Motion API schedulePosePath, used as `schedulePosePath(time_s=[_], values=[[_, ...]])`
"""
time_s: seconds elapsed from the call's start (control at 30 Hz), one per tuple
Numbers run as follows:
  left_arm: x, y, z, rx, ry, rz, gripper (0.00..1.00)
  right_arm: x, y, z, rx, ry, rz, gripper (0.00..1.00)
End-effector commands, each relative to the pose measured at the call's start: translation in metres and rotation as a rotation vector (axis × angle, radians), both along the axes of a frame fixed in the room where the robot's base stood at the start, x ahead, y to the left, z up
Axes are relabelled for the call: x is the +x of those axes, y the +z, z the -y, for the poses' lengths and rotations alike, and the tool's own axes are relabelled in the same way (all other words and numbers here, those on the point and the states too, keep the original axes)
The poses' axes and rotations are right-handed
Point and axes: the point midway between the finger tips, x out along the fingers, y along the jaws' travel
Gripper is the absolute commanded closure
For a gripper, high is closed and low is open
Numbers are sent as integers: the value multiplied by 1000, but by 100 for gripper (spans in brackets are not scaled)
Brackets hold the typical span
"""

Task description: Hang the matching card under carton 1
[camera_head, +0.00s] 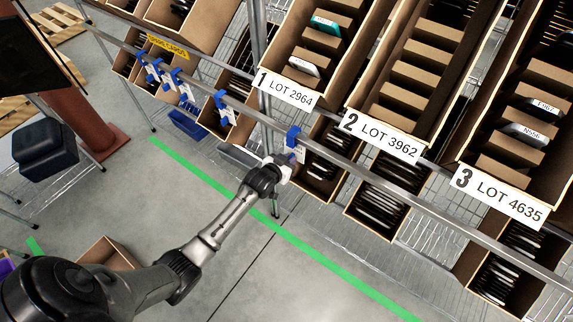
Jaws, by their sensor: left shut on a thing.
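Carton 1 (331,74) is a tilted brown carton at top centre, labelled "1 LOT 2964" (284,88), with a few items inside. My left gripper (284,164) is below that label, at the metal rail. It is shut on a white card with a blue hook (293,138). The hook is at the rail; I cannot tell whether it bears the card's weight. The card's print is too small to read, and the gripper partly covers it. My right gripper is not in view.
Several blue-hooked cards (222,109) hang along the rail (385,192) at left, near a yellow sign (167,46). Carton 2 (412,103) and carton 3 (520,151) stand to the right. Lower cartons sit behind the rail. The floor in front is mostly clear.

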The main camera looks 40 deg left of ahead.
Motion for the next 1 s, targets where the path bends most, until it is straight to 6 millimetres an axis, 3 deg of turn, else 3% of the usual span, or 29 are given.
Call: schedulePosePath(time_s=[0.27, 1.0], values=[[12, -2, -1, 0, 0, 0, 100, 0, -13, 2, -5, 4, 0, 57], [11, -17, -1, 0, 0, 0, 100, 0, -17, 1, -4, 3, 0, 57]])
